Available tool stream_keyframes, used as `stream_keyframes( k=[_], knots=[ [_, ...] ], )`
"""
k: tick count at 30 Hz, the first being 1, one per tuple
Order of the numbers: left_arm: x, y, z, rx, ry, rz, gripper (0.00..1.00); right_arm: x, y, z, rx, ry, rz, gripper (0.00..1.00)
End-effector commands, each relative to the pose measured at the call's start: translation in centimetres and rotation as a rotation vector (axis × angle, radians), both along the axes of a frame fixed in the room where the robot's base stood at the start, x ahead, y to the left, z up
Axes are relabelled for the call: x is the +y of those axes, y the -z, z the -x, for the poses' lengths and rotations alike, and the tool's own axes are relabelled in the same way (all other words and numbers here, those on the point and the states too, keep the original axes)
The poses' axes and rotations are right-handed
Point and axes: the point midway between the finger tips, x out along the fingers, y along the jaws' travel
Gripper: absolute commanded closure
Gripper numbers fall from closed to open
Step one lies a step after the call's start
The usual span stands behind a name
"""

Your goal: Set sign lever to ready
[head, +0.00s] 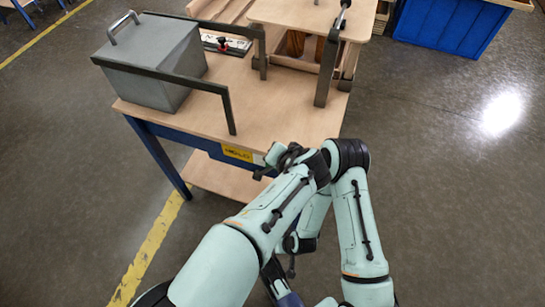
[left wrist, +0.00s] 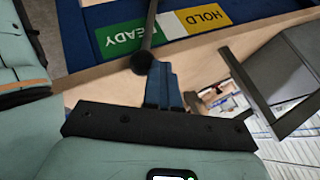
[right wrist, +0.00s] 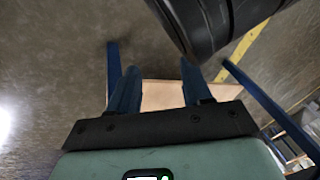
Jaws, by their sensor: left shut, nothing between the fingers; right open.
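The sign shows in the left wrist view, with a green READY panel (left wrist: 122,38) and a yellow HOLD panel (left wrist: 205,18), text upside down, and a pale strip between them. The black sign lever (left wrist: 151,22) crosses near the inner end of the READY panel, its round knob (left wrist: 143,62) toward me. My left gripper (left wrist: 160,64) is shut and empty, its tips right beside the knob; I cannot tell whether they touch. In the head view only the yellow panel (head: 238,152) shows; my arm hides the rest. My right gripper (right wrist: 160,78) is open and empty, facing the lower shelf (right wrist: 160,96).
The workbench (head: 275,105) carries a grey box (head: 155,65) with a handle, dark bracket frames (head: 227,108) and a wooden stand (head: 310,17). A blue bin (head: 450,25) stands at the back right. The floor to the right is clear.

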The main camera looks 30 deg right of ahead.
Motion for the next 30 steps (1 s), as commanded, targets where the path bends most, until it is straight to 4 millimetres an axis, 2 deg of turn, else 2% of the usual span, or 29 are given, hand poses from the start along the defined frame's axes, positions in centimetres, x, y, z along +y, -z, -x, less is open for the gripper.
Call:
stream_keyframes(
  k=[17, 23, 26, 30],
  knots=[
    [-0.6, 0.4, 0.7, 0.012, 0.015, 0.002, 1.00, 0.0, 0.1, 0.3, 0.010, 0.000, -0.002, 0.51],
    [0.6, -1.8, -0.8, 0.007, 0.006, 0.005, 1.00, 0.8, -1.8, 0.9, 0.018, -0.015, -0.017, 0.51],
    [1.6, -3.6, -2.0, 0.002, -0.001, 0.006, 1.00, 1.6, -2.9, 2.5, 0.060, -0.031, -0.038, 0.51],
    [1.7, -6.0, 0.8, 0.000, 0.006, 0.006, 1.00, 2.1, -3.2, 3.4, 0.084, -0.041, -0.049, 0.51]
  ],
)
